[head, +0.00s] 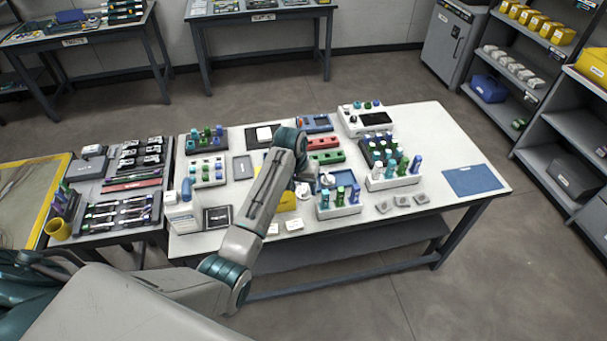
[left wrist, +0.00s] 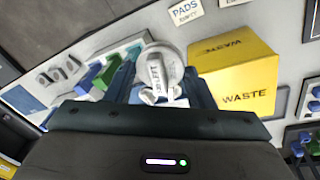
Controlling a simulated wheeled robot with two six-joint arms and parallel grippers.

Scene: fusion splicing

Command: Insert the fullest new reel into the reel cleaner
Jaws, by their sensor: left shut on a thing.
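My left gripper (head: 301,187) is over the middle front of the white table. It is shut on a pale grey round reel (left wrist: 170,55), seen between the fingers in the left wrist view. The reel has a white label with lettering that ends in "LEFT"; the rest is too small to read surely. In the head view my arm and gripper hide most of the reel. A blue tray (head: 344,178) with a white round part lies just right of the gripper. I cannot tell which object is the reel cleaner. My right gripper is not in view.
A yellow waste bin (left wrist: 234,75) stands close beside the gripper. A white bottle rack (head: 340,211) is at the front, with another (head: 393,182) to its right. Small grey pieces (head: 402,200) lie right of it. A blue mat (head: 473,180) lies at the right end.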

